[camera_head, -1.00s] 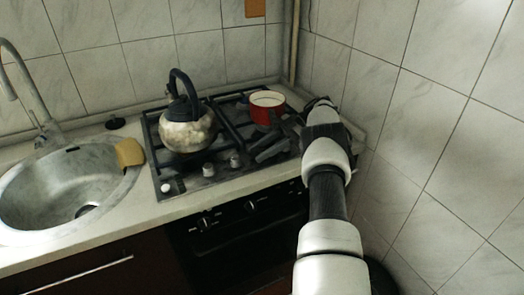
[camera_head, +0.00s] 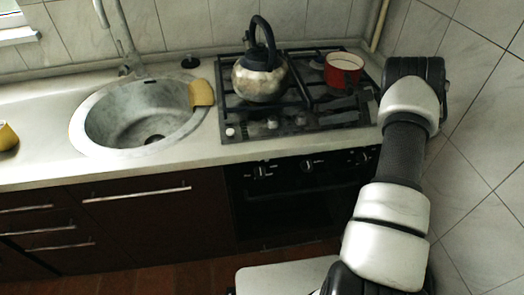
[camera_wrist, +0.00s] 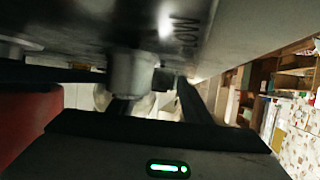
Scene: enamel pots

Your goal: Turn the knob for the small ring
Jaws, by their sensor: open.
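The hob (camera_head: 238,105) has a row of knobs along its front edge: a white knob (camera_head: 230,132) at the left and greyish knobs (camera_head: 272,122) to its right. My gripper (camera_wrist: 155,98) is open, low over the hob's front right part. In the wrist view, a pale grey knob (camera_wrist: 132,72) is close in front, around the gap between the dark fingers; I cannot tell whether they touch it. Part of a printed word shows beside it on the hob surface. In the head view the fingers are dark against the dark hob and hard to make out.
A red pot (camera_head: 343,72) stands at the back right of the hob, and shows close at the left in the wrist view (camera_wrist: 28,118). A kettle (camera_head: 259,80) stands at the left. The tiled wall (camera_head: 480,130) is close on the right.

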